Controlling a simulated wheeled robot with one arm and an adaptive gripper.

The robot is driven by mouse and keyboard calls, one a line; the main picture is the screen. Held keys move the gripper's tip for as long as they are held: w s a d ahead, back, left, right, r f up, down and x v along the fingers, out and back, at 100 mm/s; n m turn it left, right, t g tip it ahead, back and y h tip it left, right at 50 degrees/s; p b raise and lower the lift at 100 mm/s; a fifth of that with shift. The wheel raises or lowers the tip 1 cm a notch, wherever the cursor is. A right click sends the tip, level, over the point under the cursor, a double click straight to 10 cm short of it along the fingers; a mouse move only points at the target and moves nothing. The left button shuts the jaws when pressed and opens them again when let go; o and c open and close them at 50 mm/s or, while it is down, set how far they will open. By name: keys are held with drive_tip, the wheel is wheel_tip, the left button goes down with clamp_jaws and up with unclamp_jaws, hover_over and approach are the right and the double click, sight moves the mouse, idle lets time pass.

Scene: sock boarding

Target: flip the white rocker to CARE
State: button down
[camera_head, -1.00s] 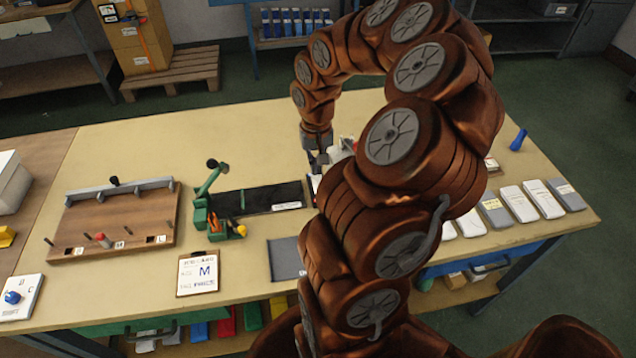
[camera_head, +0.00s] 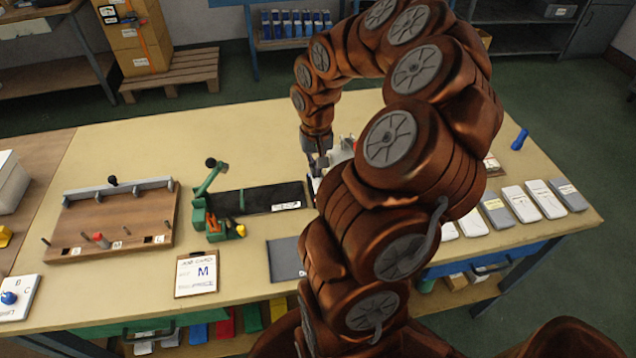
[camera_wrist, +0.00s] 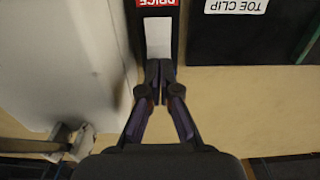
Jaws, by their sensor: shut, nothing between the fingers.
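The white rocker (camera_wrist: 159,38) is a pale plate on a narrow black housing (camera_wrist: 181,35) in the wrist view. A red label reading PRICE (camera_wrist: 157,3) lies at its far end. No CARE label shows in either view. My gripper (camera_wrist: 159,88) is shut and empty, its fingertips together at the rocker's near end. I cannot tell whether they touch it. In the head view my gripper (camera_head: 318,160) points down beside a pale machine, mostly hidden behind my arm. The rocker cannot be made out there.
A large pale body (camera_wrist: 60,60) stands close left of my gripper in the wrist view. A dark TOE CLIP panel (camera_wrist: 245,40) lies to the right. In the head view, a green clamp tool (camera_head: 212,210) and a job card marked M (camera_head: 197,274) lie left of my arm.

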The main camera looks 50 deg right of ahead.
drive_tip(key=shift+f+b, duration=0.45)
drive_tip(key=shift+f, duration=0.15)
idle(0.3)
drive_tip(key=shift+r+p, duration=0.7)
drive_tip(key=shift+r, duration=2.85)
drive_tip(key=shift+a+r, duration=0.1)
drive_tip(key=shift+a, duration=0.05)
drive_tip(key=a+r+n, duration=0.3)
drive_tip(key=a+r, duration=0.1)
drive_tip(key=a, duration=0.5)
drive_tip(key=s+a+r+n+g+p, duration=0.1)
drive_tip(key=s+a+n, duration=0.3)
drive_tip(key=s+a, duration=1.3)
drive_tip(key=shift+s+a+r+g, duration=0.2)
drive_tip(key=shift+a+r+g, duration=0.2)
drive_tip(key=shift+a, duration=0.35)
